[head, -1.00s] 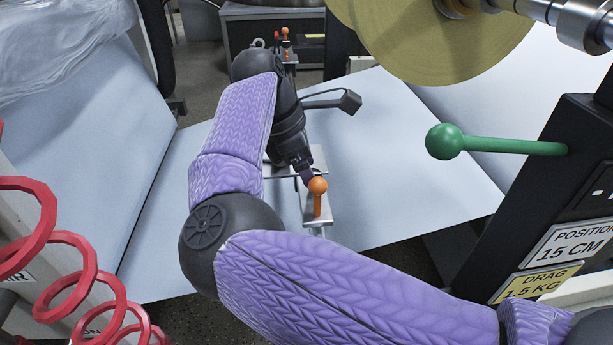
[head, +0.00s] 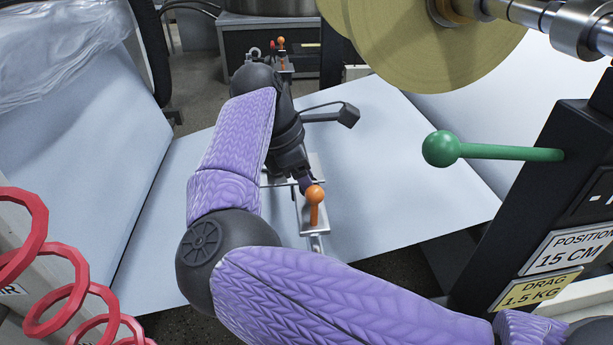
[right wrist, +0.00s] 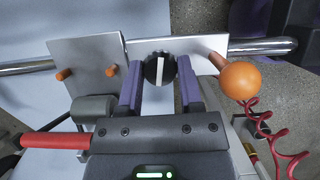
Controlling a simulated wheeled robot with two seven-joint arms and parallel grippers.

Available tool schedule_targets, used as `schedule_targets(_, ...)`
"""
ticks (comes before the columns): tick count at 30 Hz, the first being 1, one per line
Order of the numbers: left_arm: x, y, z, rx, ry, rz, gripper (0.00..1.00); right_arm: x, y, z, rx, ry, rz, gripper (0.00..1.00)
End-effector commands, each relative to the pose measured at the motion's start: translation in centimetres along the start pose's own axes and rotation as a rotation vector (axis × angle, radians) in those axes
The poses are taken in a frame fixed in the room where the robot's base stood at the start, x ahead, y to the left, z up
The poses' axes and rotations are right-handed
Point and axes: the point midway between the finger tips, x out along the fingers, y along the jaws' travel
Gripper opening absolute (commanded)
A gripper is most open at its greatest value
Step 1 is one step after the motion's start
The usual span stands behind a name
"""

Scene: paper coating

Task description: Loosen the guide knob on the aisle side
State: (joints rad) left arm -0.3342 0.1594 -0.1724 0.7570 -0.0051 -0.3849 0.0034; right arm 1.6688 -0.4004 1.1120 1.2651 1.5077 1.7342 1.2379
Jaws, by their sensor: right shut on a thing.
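The guide knob (right wrist: 154,73) is round and black with a white stripe, mounted on a bright metal plate in the right wrist view. My right gripper (right wrist: 160,68) has a purple finger on each side of it and is shut on it. The white stripe runs roughly along the fingers. In the head view my right gripper (head: 304,184) reaches down at the guide bracket, and the knob is hidden behind the wrist and fingers. An orange ball handle (head: 314,194) stands just beside the fingers; it also shows in the right wrist view (right wrist: 241,80). My left gripper is out of view.
A green ball lever (head: 441,149) sticks out from the dark panel at right. A large yellowish roll (head: 430,45) hangs above. Red coiled hose (head: 45,270) is at lower left. Pale paper web (head: 400,190) spreads under the arm. A metal rail (right wrist: 265,46) carries the plates.

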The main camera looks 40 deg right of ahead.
Motion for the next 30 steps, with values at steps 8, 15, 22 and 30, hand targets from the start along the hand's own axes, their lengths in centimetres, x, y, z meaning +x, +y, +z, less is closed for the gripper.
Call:
schedule_targets(8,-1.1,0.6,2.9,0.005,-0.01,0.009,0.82,-0.5,-0.1,0.3,-0.076,0.001,0.034,0.0)
schedule_targets(15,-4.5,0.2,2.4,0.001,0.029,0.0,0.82,-0.9,-0.2,0.5,-0.235,0.001,0.101,0.0)
schedule_targets(22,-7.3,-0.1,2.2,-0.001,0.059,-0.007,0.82,-0.7,-0.2,0.4,-0.396,0.001,0.168,0.0)
schedule_targets(30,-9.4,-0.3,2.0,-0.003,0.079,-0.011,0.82,-0.4,-0.2,0.3,-0.532,0.0,0.223,0.0)
